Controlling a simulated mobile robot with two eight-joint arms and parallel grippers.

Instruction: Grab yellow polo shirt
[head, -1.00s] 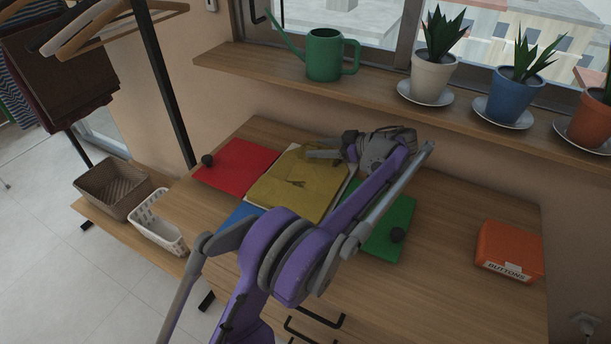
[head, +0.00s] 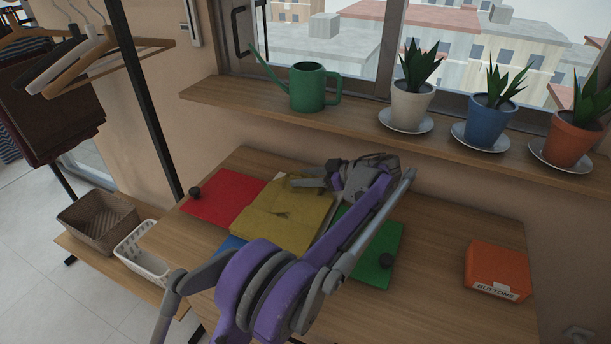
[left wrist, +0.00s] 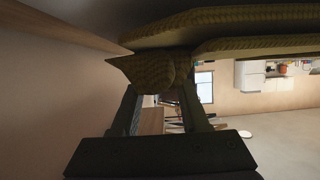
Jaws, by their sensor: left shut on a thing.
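The yellow polo shirt (head: 283,218) lies folded on a coloured board on the wooden table, its far edge bunched near my gripper. My left gripper (head: 312,181) reaches over that far edge from the right and is shut on the shirt's fabric. In the left wrist view a pinched tuft of the yellow shirt (left wrist: 146,70) sits between the fingers (left wrist: 155,88), with its folded layers above. My left arm hides part of the table and the boards. My right gripper is not in view.
A red board (head: 224,197) lies left of the shirt and a green board (head: 385,240) right of it, each with a black knob. An orange buttons box (head: 497,266) stands at the right. A shelf (head: 250,98) above holds a green watering can (head: 307,88) and potted plants.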

